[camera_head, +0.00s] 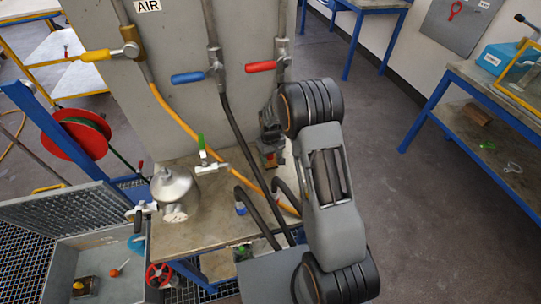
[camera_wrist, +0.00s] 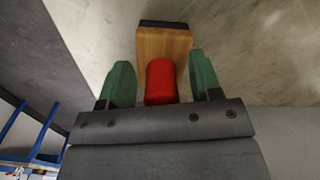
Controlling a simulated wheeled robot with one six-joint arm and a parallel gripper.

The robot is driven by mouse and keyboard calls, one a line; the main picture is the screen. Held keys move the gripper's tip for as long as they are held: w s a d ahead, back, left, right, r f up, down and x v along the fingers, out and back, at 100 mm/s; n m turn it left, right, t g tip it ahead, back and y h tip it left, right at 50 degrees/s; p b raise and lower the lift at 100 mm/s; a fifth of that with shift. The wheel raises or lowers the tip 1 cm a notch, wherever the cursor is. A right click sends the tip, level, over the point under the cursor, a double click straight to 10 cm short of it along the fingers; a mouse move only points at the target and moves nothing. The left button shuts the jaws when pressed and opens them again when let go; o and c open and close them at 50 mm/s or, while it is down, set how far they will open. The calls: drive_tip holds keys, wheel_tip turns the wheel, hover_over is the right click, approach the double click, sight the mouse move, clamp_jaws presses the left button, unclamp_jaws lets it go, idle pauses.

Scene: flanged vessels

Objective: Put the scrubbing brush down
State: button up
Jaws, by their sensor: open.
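The scrubbing brush (camera_wrist: 163,42) shows in the wrist view as a wooden block with a red grip (camera_wrist: 161,82) and a dark edge at its far end. It is over or on a pale, stained worktop; contact with the surface is hard to tell. My gripper (camera_wrist: 160,62) is open, with one green finger on each side of the red grip and a visible gap at both. In the head view the brush (camera_head: 270,160) is a small brown and red patch below my gripper, mostly hidden by my arm.
The worktop (camera_head: 222,215) also bears a metal flanged vessel (camera_head: 174,190) and a green-handled valve (camera_head: 203,150). Hoses run down from the grey panel (camera_head: 180,110) behind. An open grey crate (camera_head: 65,265) stands at lower left. A blue-legged bench (camera_head: 490,95) is at right.

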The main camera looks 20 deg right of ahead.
wheel_tip(320, 180, up, 12)
drive_tip(key=shift+f+b, duration=0.2)
drive_tip(key=shift+b, duration=0.5)
drive_tip(key=s+r+m+t, duration=0.1)
drive_tip(key=s+r+t, duration=0.1)
drive_tip(key=s+r, duration=0.8)
drive_tip(key=s+r+m+t, duration=0.1)
drive_tip(key=s+m+t, duration=0.1)
drive_tip(key=s, duration=1.1)
drive_tip(key=shift+a+r, duration=0.15)
drive_tip(key=shift+r, duration=0.25)
